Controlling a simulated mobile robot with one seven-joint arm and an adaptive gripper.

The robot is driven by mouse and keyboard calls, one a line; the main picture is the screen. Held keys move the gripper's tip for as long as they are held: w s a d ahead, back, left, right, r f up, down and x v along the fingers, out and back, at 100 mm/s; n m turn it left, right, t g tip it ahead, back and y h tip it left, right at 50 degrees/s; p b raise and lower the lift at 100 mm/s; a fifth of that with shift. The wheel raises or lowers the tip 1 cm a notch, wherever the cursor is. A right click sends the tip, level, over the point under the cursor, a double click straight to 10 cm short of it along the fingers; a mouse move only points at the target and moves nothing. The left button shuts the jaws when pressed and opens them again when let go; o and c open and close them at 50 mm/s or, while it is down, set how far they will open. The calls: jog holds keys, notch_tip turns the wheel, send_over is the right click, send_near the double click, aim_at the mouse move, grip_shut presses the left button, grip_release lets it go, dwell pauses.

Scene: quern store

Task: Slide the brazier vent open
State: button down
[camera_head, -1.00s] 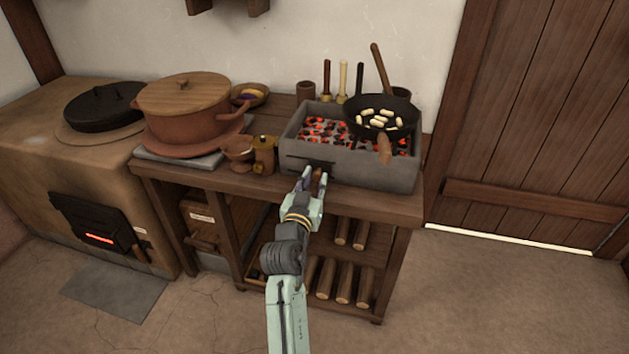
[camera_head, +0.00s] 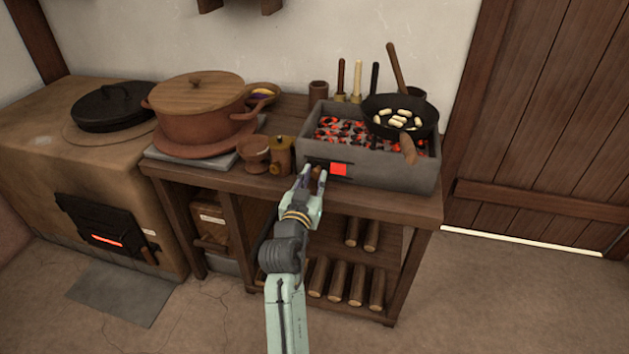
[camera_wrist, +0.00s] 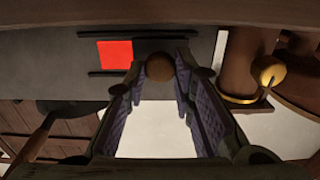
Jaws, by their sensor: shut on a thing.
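The grey stone brazier (camera_head: 400,172) stands on the wooden bench, with glowing coals (camera_head: 345,132) inside. A red-glowing opening (camera_head: 339,169) shows in its front face, and in the wrist view (camera_wrist: 115,54) too. The dark vent plate (camera_head: 316,162) sits just left of that opening in the head view; the wrist view shows it (camera_wrist: 165,45) between two dark rails. My gripper (camera_head: 313,177) is at the plate, shut on its round brown knob (camera_wrist: 160,67), which sits between the fingertips. The fingers partly hide the knob in the head view.
A black pan (camera_head: 400,117) with pale pieces rests over the brazier's right side, its handle jutting forward. A brass-coloured canister (camera_head: 281,157) and a clay cup (camera_head: 255,153) stand close left of my gripper. A large lidded pot (camera_head: 200,115) stands further left.

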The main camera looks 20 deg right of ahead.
jog(key=shift+w+a+r, duration=0.1)
jog(key=shift+w+a, duration=0.1)
jog(key=shift+a, duration=0.05)
jog(key=c, duration=1.3)
grip_release()
jog(key=shift+c, duration=0.2)
jog(key=shift+s, duration=0.1)
jog(key=v, duration=1.2)
